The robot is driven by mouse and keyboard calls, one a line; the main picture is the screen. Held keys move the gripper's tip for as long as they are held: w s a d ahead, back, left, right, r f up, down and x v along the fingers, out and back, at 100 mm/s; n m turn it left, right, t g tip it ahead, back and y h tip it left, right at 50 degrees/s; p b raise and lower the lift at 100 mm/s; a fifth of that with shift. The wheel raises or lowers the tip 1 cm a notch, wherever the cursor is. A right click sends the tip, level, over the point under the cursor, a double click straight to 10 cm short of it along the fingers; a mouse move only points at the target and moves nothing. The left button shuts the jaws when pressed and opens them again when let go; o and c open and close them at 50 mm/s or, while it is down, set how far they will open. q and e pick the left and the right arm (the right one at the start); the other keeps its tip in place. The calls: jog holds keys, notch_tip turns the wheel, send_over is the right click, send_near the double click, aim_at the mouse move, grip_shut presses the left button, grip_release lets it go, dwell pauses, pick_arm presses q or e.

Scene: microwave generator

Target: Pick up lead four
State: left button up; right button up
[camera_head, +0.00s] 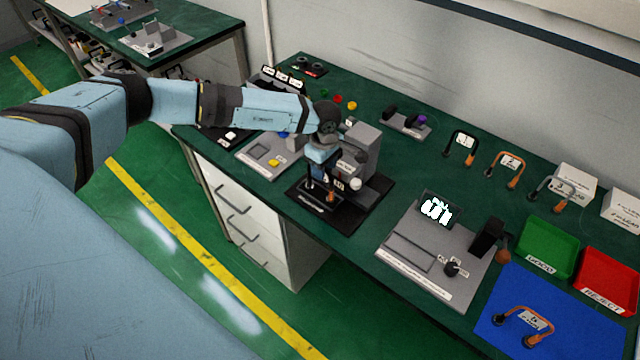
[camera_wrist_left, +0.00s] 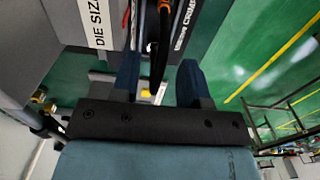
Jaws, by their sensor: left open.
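My left gripper (camera_head: 322,178) is over the black-based crimp station (camera_head: 345,215), pointing down. In the left wrist view, its two dark blue fingers (camera_wrist_left: 158,78) are open and apart. A dark lead with an orange part (camera_wrist_left: 164,25) stands between the fingers, with gaps on both sides. In the head view, an orange and black lead end (camera_head: 331,196) shows just below the gripper, beside a small white tag. The gripper and arm hide most of this lead. Its number cannot be read, so I cannot tell for certain that it is lead four.
Several numbered leads stand along the back: lead one (camera_head: 462,143), lead two (camera_head: 509,165) and lead three (camera_head: 553,190). Another tagged lead (camera_head: 525,322) lies on the blue mat (camera_head: 590,325). A grey tester (camera_head: 425,265), a green tray (camera_head: 549,232) and a red tray (camera_head: 608,265) occupy the right.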

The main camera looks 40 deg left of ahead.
pick_arm(q)
jog(key=shift+f, duration=1.15)
grip_shut()
jog(key=shift+r, duration=0.1)
